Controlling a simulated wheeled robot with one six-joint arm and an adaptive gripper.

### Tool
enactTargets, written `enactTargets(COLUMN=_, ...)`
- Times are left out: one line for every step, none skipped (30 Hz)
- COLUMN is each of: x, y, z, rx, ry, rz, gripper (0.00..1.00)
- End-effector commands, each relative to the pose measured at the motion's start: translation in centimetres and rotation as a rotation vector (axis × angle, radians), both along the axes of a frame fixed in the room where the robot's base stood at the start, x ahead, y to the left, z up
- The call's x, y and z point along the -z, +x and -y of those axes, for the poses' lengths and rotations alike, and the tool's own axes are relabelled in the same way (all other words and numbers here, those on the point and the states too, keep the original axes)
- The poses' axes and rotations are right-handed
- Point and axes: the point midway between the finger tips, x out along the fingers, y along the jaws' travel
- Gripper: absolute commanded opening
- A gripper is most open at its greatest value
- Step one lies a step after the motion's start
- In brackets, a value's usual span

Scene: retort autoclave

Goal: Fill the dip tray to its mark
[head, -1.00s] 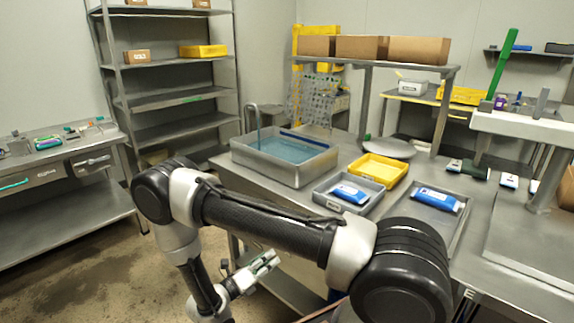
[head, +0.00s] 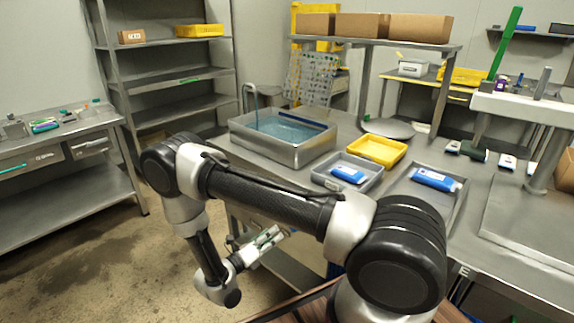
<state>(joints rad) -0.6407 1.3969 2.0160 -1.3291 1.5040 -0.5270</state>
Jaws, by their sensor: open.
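The dip tray (head: 246,145) is a deep grey metal tray on the steel table, left of centre. Pale blue water (head: 290,129) stands in it, below the rim, with a rippled surface. A dark blue band (head: 305,120) shows along its far inner wall; I cannot tell if this is the mark. A bent metal spout (head: 252,90) rises at the tray's left back corner; whether water runs from it is unclear. My gripper (head: 276,238) is open and looks empty. It is low in front of the table, below and apart from the tray.
A grey bin (head: 335,182) and a grey tray (head: 430,196), each with a blue packet, and a yellow bin (head: 372,152) stand right of the dip tray. A shelf with cardboard boxes (head: 362,28) overhangs the table's back. Open floor lies at left.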

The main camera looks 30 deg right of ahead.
Motion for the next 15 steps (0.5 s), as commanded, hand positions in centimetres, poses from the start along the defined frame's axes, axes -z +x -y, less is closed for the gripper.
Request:
enactTargets(x=0.0, y=0.3, z=1.3, rx=0.008, ry=-0.001, rz=-0.001, gripper=0.43)
enactTargets(x=0.1, y=0.4, z=1.8, rx=0.006, ry=-0.001, rz=-0.001, gripper=0.43)
enactTargets(x=0.1, y=0.6, z=2.2, rx=0.005, ry=-0.001, rz=0.0, gripper=0.43)
enactTargets(x=0.1, y=0.7, z=2.4, rx=0.004, ry=0.0, rz=0.001, gripper=0.43)
enactTargets(x=0.1, y=0.8, z=2.6, rx=0.003, ry=-0.001, rz=0.001, gripper=0.43)
enactTargets(x=0.1, y=0.9, z=2.9, rx=0.004, ry=0.0, rz=0.001, gripper=0.43)
enactTargets(x=0.1, y=1.1, z=3.3, rx=0.004, ry=0.0, rz=0.001, gripper=0.43)
enactTargets(x=0.1, y=1.2, z=3.7, rx=0.004, ry=0.0, rz=0.001, gripper=0.43)
enactTargets(x=0.1, y=1.4, z=4.3, rx=0.006, ry=0.0, rz=0.001, gripper=0.43)
enactTargets(x=0.1, y=1.6, z=4.8, rx=0.006, ry=0.0, rz=0.001, gripper=0.43)
enactTargets(x=0.1, y=1.8, z=5.3, rx=0.007, ry=0.0, rz=0.001, gripper=0.43)
enactTargets(x=0.1, y=2.1, z=5.9, rx=0.006, ry=0.0, rz=0.001, gripper=0.43)
enactTargets(x=0.1, y=2.3, z=6.5, rx=0.006, ry=0.0, rz=0.001, gripper=0.43)
enactTargets(x=0.1, y=2.5, z=6.9, rx=0.005, ry=0.0, rz=0.001, gripper=0.43)
enactTargets(x=0.1, y=2.7, z=7.5, rx=0.006, ry=0.0, rz=0.001, gripper=0.43)
